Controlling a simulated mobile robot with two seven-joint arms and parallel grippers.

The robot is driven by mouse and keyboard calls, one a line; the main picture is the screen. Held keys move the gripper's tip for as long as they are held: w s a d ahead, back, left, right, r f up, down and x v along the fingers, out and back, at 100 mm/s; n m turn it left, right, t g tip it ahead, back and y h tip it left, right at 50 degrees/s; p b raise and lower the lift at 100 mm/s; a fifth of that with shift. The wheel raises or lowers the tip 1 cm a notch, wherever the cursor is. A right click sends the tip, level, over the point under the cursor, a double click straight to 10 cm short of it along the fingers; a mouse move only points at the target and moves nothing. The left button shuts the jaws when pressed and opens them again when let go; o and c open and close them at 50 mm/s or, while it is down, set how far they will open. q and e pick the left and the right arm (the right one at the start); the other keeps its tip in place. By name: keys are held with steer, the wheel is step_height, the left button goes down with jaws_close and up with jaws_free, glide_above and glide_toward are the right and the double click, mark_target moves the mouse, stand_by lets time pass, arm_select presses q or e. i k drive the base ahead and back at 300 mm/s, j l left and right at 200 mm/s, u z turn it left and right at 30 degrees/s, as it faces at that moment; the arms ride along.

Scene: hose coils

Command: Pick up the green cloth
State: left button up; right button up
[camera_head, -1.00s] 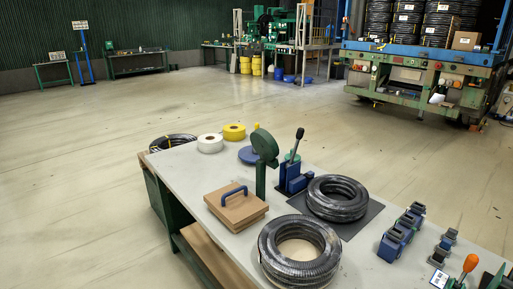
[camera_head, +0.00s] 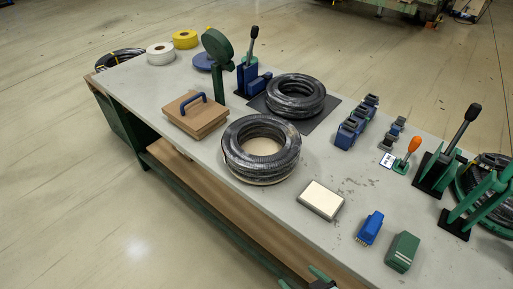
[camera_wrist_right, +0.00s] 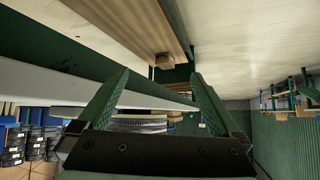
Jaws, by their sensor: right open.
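A small green block-like thing with pale stripes (camera_head: 402,252) lies on the near right part of the bench in the head view. It looks like the folded green cloth. My right gripper (camera_head: 312,279) just enters at the bottom edge of the head view, left of the cloth and near the bench's front edge, mostly cut off. In the right wrist view my right gripper (camera_wrist_right: 158,78) shows its two green fingers spread apart with nothing between them. The cloth cannot be made out in the wrist view. My left gripper is not in view.
A blue brush (camera_head: 370,228) lies just left of the cloth, and a pale box (camera_head: 320,200) farther left. Hose coils (camera_head: 261,149) and a wooden block with a blue handle (camera_head: 196,113) stand on the bench (camera_head: 335,240). Dark levers (camera_head: 447,165) stand behind the cloth.

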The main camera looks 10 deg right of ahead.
mark_target(400, 258)
steer(key=z, duration=1.95)
